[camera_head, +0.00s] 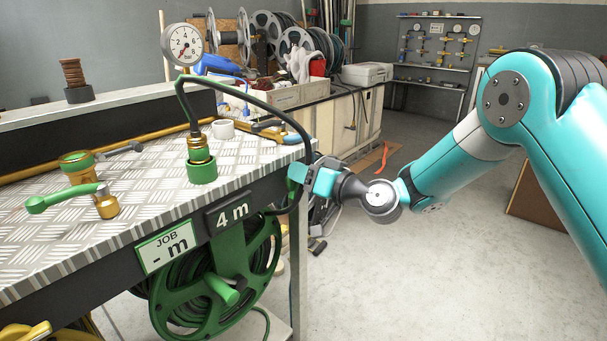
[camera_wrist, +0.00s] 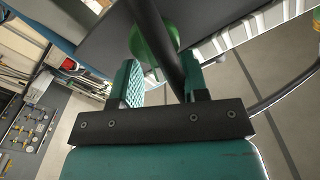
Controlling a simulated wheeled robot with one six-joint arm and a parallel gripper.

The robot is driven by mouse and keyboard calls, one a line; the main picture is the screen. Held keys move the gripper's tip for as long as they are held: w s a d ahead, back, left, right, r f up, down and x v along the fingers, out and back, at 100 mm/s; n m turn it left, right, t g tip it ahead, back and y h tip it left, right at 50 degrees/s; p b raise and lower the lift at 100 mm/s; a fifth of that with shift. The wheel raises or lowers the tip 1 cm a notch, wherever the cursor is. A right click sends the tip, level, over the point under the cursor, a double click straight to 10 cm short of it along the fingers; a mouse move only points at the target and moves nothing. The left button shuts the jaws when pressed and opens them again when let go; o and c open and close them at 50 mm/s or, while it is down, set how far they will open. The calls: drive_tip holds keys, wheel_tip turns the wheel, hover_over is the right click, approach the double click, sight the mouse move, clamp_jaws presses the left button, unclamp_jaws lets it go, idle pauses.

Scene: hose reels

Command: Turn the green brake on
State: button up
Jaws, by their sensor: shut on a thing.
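My gripper (camera_head: 300,177) is at the right front corner of the metal-topped bench, beside the edge. The brake's position cannot be read clearly. A green hose reel (camera_head: 160,290) with a green handle (camera_head: 224,289) hangs under the bench, left of my gripper.
A green-levered brass valve (camera_head: 105,203) stands on the bench (camera_head: 150,195). Signs read "JOB - m" (camera_head: 167,246) and "4 m" (camera_head: 232,214). Floor (camera_head: 400,270) to the right is clear.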

drive_tip(key=shift+w+d+f+m+p, duration=0.1)
drive_tip(key=shift+f+m+p, duration=0.4)
drive_tip(key=shift+m, duration=1.55)
drive_tip(key=shift+w+d+f+m+p, duration=0.15)
drive_tip(key=shift+f+m+p, duration=0.4)
drive_tip(key=shift+m, duration=1.55)
drive_tip(key=shift+w+d+f+m+p, duration=0.1)
drive_tip(key=shift+f+m+p, duration=0.4)
drive_tip(key=shift+m, duration=1.55)
drive_tip(key=shift+r, duration=0.1)
drive_tip(key=o, duration=0.9)
drive_tip(key=shift+r, duration=0.1)
drive_tip(key=shift+c, duration=0.2)
drive_tip(key=shift+r, duration=0.1)
drive_tip(key=shift+d, duration=0.1)
